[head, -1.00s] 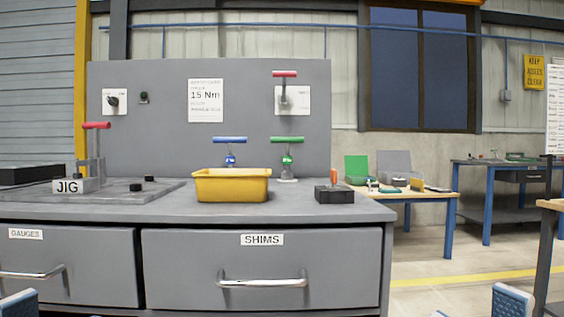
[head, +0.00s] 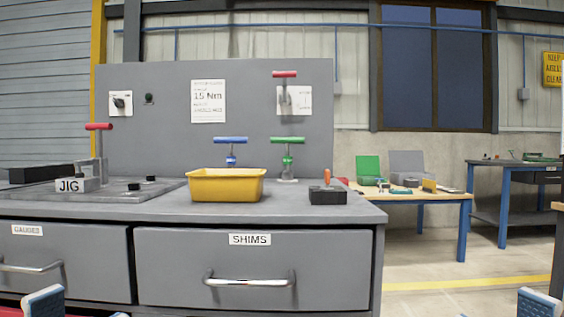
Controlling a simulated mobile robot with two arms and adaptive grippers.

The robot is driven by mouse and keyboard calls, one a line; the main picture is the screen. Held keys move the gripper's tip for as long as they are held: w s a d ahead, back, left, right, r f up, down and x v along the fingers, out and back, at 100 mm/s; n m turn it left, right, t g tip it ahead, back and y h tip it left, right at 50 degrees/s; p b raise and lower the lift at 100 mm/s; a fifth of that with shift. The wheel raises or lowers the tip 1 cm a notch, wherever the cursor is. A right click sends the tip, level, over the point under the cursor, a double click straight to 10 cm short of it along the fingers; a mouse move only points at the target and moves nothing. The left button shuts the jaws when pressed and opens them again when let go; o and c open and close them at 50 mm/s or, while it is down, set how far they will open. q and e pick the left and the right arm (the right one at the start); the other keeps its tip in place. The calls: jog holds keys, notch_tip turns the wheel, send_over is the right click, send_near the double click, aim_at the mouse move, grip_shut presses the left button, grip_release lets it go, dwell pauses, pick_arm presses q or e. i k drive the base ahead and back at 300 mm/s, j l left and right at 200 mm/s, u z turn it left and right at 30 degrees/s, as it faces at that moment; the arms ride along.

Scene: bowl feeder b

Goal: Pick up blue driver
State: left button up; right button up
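The blue driver (head: 231,141) has a blue T-shaped handle and stands upright on the bench, behind the yellow bin (head: 226,188), which hides its lower part. A green T-handled driver (head: 287,141) stands just to its right. My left gripper (head: 82,309) shows only as blue-and-white fingertips at the bottom edge, with a gap between them. My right gripper (head: 500,310) shows at the bottom right, its fingertips also apart. Both grippers are low in front of the bench, far from the drivers, and nothing shows between their fingers.
The grey bench (head: 310,213) has drawers marked GAUGES and SHIMS. A black block with an orange-handled tool (head: 327,194) stands right of the bin. A red-handled jig (head: 98,150) is at left. A wooden table (head: 410,195) stands behind right, with open floor before it.

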aim_at(231, 159)
jog(key=j+u, duration=0.2)
jog(key=u, duration=0.15)
jog(key=j+u, duration=0.45)
jog(key=u, duration=0.2)
